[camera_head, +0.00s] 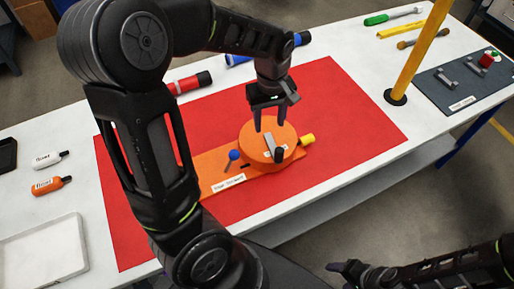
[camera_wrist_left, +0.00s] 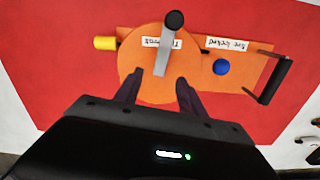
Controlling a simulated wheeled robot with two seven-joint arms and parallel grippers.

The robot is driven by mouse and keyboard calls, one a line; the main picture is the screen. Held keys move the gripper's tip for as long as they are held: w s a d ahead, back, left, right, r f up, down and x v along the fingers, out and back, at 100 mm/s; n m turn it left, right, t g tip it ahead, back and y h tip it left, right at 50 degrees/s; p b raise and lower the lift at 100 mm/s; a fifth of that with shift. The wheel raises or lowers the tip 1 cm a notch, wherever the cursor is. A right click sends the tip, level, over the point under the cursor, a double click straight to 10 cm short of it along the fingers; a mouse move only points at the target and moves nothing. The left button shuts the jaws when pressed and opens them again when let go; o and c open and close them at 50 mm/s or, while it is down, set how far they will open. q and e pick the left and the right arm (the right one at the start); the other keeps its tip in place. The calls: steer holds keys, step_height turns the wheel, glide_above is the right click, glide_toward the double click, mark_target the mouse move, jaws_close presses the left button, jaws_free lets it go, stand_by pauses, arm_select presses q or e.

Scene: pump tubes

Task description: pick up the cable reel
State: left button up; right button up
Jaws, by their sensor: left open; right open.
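An orange device with a round disc (camera_head: 253,151) and a flat base (camera_head: 212,166) lies on the red mat (camera_head: 340,110); it looks like the cable reel. The disc carries a grey crank arm (camera_wrist_left: 163,57) with a black knob (camera_wrist_left: 174,19). A blue knob (camera_wrist_left: 221,67), a yellow end piece (camera_wrist_left: 105,43) and a black handle (camera_wrist_left: 275,80) also show in the left wrist view. My left gripper (camera_head: 270,122) is open over the disc, its fingertips (camera_wrist_left: 159,84) apart at the disc's edge; contact is unclear. My right gripper (camera_head: 340,275) is open and empty at the bottom right, off the table.
A yellow post (camera_head: 420,50) stands right of the mat. A grey tool mat (camera_head: 455,100) lies beyond it. A red cylinder (camera_head: 190,83) and a blue one (camera_head: 240,59) lie behind. Two bottles (camera_head: 50,160) and a white tray (camera_head: 42,252) are at the left. The mat's right part is clear.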

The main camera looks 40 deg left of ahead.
mark_target(268, 136)
arm_select(q)
steer(key=shift+w+a+f+p, duration=0.1)
steer(key=shift+f+p, duration=0.5)
steer(key=shift+f, duration=2)
jaws_close()
